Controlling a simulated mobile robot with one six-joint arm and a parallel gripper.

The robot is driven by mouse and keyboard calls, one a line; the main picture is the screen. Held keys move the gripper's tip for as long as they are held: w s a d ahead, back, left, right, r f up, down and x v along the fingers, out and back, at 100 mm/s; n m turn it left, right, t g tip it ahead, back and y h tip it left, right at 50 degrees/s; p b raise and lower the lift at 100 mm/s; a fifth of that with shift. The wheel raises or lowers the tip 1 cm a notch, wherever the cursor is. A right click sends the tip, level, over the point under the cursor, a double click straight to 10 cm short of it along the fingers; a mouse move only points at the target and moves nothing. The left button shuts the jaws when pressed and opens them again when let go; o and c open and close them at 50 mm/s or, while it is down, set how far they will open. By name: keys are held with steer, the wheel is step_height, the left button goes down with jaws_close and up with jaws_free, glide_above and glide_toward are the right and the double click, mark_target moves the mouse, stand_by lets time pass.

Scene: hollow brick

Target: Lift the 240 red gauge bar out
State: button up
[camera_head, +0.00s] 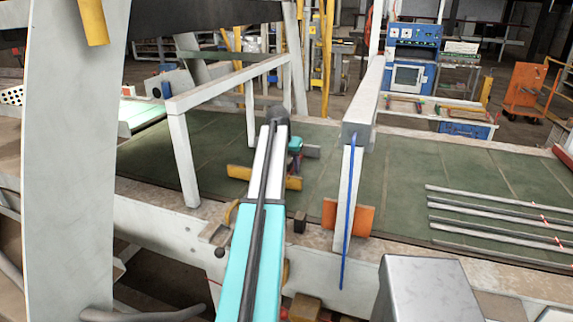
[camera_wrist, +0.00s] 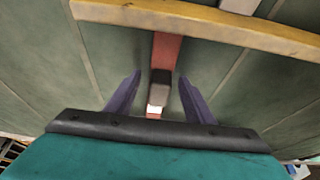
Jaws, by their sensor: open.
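In the wrist view my gripper (camera_wrist: 160,78) is open, with one dark purple finger on each side of a narrow bar. The bar has a red stretch (camera_wrist: 166,50), then a dark grey and pale part between the fingers. A little red shows again near my palm. I cannot tell whether the grey part belongs to the bar or is a separate piece. No 240 mark is readable. The fingers look apart from the bar on both sides. In the head view my arm hides most of this spot, and the bar is not clear there.
A yellow beam (camera_wrist: 200,24) crosses beyond the fingers; it also shows in the head view (camera_head: 280,182). A grey frame (camera_head: 182,150) and a post with a blue strip (camera_head: 348,195) flank the arm. An orange block (camera_head: 330,216) and several rods (camera_head: 500,213) lie right.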

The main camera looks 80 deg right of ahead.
jaws_close()
steer(key=shift+r, duration=0.1)
steer(key=shift+r, duration=0.1)
steer(key=shift+r+p, duration=2.3)
steer(key=shift+r, duration=2)
